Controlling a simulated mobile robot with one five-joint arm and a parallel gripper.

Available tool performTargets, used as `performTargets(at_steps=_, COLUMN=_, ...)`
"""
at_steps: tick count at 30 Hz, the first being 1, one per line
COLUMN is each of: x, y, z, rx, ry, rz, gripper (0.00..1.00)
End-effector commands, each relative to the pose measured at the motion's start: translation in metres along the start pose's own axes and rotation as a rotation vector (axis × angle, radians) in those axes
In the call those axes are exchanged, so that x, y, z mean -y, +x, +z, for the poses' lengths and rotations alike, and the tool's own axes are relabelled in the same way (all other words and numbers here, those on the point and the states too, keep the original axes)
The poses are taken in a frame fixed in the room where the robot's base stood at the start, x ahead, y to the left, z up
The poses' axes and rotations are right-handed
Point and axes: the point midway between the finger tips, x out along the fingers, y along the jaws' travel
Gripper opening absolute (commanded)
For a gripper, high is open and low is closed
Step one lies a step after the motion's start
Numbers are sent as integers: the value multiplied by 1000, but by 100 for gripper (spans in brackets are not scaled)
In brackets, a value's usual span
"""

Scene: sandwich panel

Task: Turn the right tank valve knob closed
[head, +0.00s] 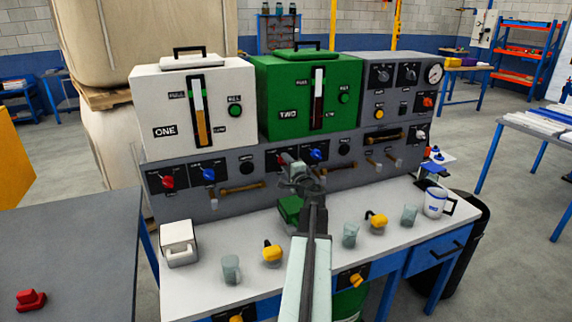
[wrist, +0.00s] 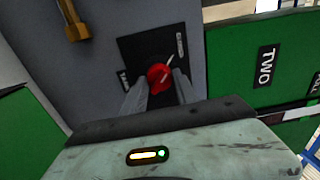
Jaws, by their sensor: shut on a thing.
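The green tank marked TWO (head: 275,100) stands on the right of the white tank marked ONE (head: 150,105). Its red valve knob (wrist: 158,73) sits on a dark plate on the grey panel, with a pale pointer line slanting up and right in the wrist view. My gripper (wrist: 157,84) is shut on this red knob, one finger on each side. In the head view my gripper (head: 291,164) reaches the panel below tank TWO and largely hides the red knob. A blue knob (head: 316,154) is just to its right.
Tank ONE has its own red knob (head: 168,182) and blue knob (head: 208,174) on the left of the panel. A brass handle (head: 242,187) lies between the knob groups. Cups and yellow-topped items (head: 272,253) stand on the white counter (head: 200,280) below my arm.

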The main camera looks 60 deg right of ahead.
Motion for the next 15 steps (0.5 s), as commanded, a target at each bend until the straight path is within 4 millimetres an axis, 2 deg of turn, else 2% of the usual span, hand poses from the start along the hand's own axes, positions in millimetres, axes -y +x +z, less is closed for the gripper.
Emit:
performTargets(at_steps=11, x=-1, y=-1, z=0, rx=2, ry=-7, rz=2, gripper=0)
performTargets(at_steps=12, x=-1, y=-1, z=0, rx=1, ry=-7, rz=2, gripper=43)
performTargets(at_steps=14, x=-1, y=-1, z=0, rx=1, ry=-6, rz=2, gripper=57)
performTargets(at_steps=15, x=-1, y=-1, z=0, rx=1, ry=-6, rz=2, gripper=57)
